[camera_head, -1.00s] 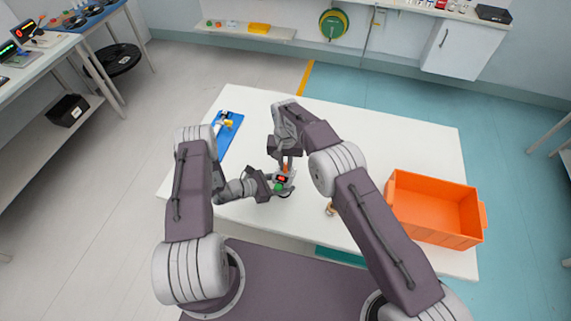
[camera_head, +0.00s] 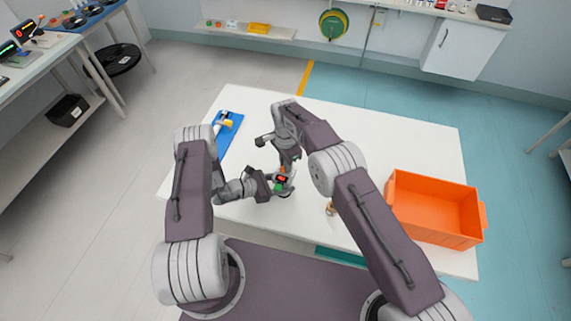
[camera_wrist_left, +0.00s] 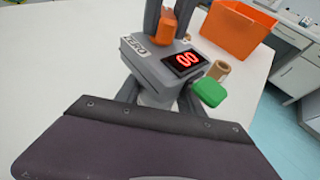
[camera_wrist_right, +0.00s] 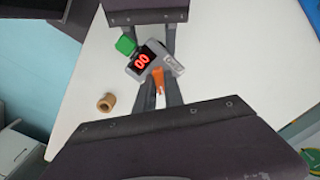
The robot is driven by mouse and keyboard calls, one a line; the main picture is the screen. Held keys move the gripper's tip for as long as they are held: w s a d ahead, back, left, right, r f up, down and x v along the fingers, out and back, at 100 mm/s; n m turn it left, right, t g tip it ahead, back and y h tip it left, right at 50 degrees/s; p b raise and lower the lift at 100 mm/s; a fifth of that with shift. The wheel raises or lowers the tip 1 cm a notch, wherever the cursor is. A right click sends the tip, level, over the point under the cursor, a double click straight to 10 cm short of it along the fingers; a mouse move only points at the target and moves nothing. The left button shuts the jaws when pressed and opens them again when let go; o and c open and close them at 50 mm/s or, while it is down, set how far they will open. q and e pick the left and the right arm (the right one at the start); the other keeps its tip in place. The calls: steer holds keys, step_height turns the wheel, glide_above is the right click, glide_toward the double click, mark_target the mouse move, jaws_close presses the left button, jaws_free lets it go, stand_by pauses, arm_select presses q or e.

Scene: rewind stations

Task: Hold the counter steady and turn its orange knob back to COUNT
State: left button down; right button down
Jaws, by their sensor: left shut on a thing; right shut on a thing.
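The counter (camera_head: 282,186) is a small grey box with a red display (camera_wrist_left: 185,63) reading 00, a green paddle (camera_wrist_left: 208,92) and a ZERO label. It stands over the white table near its front edge. My left gripper (camera_head: 272,186) is shut on the counter's body from the left; its fingers are partly hidden in the left wrist view. My right gripper (camera_head: 285,168) comes from above and is shut on the orange knob (camera_wrist_right: 157,80). The knob also shows in the left wrist view (camera_wrist_left: 165,27) between the right fingers. I cannot read a COUNT mark.
A wooden spool-like piece (camera_head: 330,208) stands just right of the counter. An orange bin (camera_head: 412,222) is at the table's right. A blue board (camera_head: 226,130) with a white and yellow tool lies at the left. The back middle of the table is clear.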

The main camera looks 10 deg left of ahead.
steer(key=shift+m, duration=1)
steer(key=c, duration=1.4)
jaws_free()
steer(key=shift+c, duration=0.2)
step_height(320, 180, up, 12)
arm_select(q)
steer(key=c, duration=0.6)
jaws_free()
steer(key=shift+c, duration=0.2)
